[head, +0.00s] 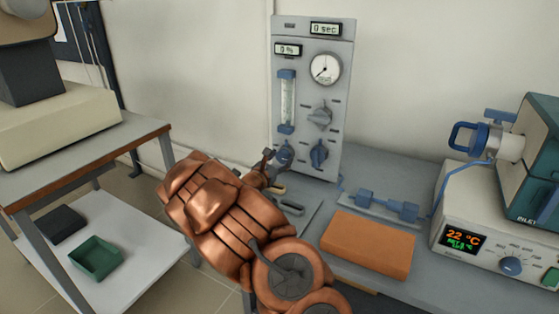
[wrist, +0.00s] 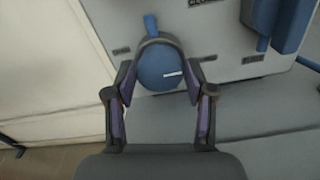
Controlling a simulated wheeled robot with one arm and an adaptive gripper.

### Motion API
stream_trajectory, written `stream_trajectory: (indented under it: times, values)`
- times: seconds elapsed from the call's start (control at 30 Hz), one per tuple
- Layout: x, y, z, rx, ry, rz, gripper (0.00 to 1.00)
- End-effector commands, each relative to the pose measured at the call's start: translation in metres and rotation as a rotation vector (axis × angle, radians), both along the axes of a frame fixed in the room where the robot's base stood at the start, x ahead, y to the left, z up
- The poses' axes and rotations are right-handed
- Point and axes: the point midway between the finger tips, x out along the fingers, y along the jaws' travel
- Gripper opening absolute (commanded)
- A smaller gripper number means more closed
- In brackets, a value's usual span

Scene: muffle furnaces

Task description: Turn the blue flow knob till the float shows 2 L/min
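The blue flow knob (head: 283,156) is low on the left of the grey gas panel (head: 342,100). In the wrist view the round blue knob (wrist: 158,68) has a short white mark. My gripper (head: 270,163) reaches the knob from the lower left. Its two fingers (wrist: 161,72) stand on either side of the knob, very near its edges. I cannot tell whether they press on it. The flowmeter tube (head: 287,102) stands upright above the knob between blue end fittings. Its float and scale are too small to read.
Another blue knob (head: 319,153) is just right of the flow knob, with a grey knob (head: 320,116) above it. A round gauge (head: 325,68) sits higher. An orange-brown block (head: 368,244) and a furnace controller (head: 490,236) stand to the right. A side table (head: 95,150) is at left.

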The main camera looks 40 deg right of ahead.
Motion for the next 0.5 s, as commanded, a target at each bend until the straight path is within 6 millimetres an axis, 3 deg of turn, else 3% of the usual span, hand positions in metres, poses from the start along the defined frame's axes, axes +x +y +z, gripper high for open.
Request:
stream_trajectory:
  times: [0.03, 0.33, 0.5]
  values:
    - [0.0001, 0.0001, 0.0, 0.0, 0.0, 0.0, 0.46]
    - [0.0001, 0.0002, -0.0001, 0.0, 0.0, 0.0, 0.15]
    - [0.0, 0.0001, 0.0006, -0.002, 0.008, 0.0, 0.14]
